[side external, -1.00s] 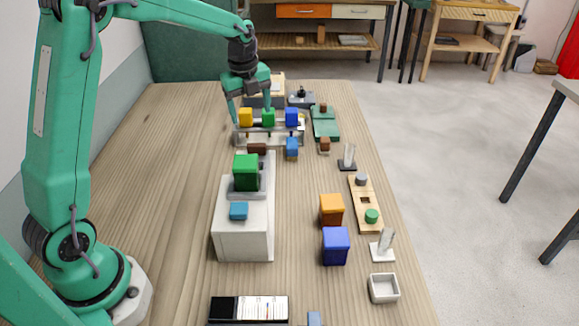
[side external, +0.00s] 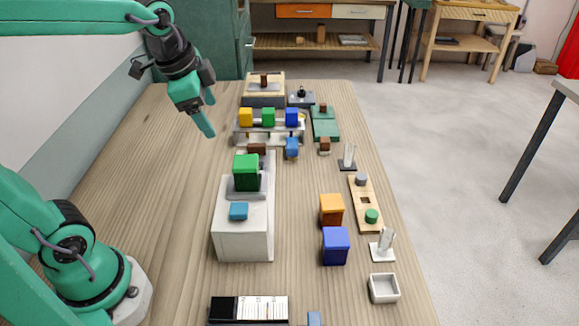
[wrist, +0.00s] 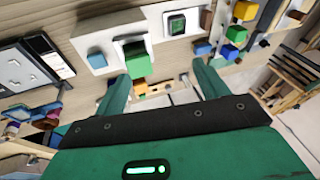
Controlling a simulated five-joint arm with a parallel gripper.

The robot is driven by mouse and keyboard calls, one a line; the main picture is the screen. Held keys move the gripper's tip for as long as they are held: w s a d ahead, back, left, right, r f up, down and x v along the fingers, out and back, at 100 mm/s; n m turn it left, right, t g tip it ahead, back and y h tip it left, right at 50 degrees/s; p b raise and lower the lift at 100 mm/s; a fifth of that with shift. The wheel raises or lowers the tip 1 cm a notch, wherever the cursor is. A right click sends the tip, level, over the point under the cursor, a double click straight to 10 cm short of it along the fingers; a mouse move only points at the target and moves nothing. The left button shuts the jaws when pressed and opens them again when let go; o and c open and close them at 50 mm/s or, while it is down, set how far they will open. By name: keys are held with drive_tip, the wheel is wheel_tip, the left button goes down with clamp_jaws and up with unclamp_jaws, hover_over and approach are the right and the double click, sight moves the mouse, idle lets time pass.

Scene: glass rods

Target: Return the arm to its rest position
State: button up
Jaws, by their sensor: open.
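My gripper (side external: 206,112) is in the upper left of the side view, raised over the bare left part of the table and clear of the rack. Its green fingers are apart with nothing between them. In the wrist view my gripper (wrist: 160,90) shows two spread fingers pointing towards the bench items. The rack (side external: 270,135) carries a yellow block (side external: 246,117), a green block (side external: 268,117) and a blue block (side external: 292,117) in a row. No glass rod is in my gripper.
A white box (side external: 243,240) with a large green block (side external: 246,172) stands mid-table. Orange (side external: 331,210) and dark blue (side external: 335,246) blocks, a wooden strip (side external: 365,199) and a small white tray (side external: 384,289) lie to the right. The left of the table is bare.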

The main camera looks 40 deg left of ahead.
drive_tip(key=s+d+f+n+t, duration=0.1)
drive_tip(key=s+d+n, duration=0.1)
drive_tip(key=s+n, duration=0.5)
drive_tip(key=shift+s+d+f+n+t, duration=0.15)
drive_tip(key=shift+s+f+n+t, duration=0.2)
drive_tip(key=shift+s, duration=0.8)
idle(0.6)
